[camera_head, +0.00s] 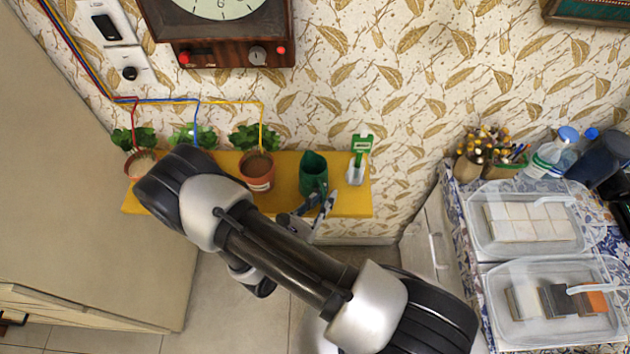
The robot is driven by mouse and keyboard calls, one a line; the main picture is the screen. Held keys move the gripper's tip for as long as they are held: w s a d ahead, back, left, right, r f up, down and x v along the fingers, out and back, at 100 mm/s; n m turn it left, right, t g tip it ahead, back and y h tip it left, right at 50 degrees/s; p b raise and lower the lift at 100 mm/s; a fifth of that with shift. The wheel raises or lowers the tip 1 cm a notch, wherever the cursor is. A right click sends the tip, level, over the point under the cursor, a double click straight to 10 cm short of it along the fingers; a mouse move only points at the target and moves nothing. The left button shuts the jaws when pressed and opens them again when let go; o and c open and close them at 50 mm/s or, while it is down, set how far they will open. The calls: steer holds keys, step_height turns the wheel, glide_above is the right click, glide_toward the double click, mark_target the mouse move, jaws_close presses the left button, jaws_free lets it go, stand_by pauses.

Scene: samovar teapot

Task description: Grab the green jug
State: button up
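My gripper (325,203) is at the shelf's front edge, just in front of and below the jug in the picture. Its fingers are spread apart with a visible gap. The lower part of the jug is close to the fingers, and I cannot tell whether they touch it. My arm crosses the middle of the view and covers the front left of the shelf.
A terracotta pot (257,172) with a plant stands just left of the jug. More potted plants (138,155) are at the left. A counter at the right holds clear trays (483,235) and bottles (549,155).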

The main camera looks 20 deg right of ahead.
jaws_close()
steer(key=shift+r, duration=0.15)
stand_by(0.5)
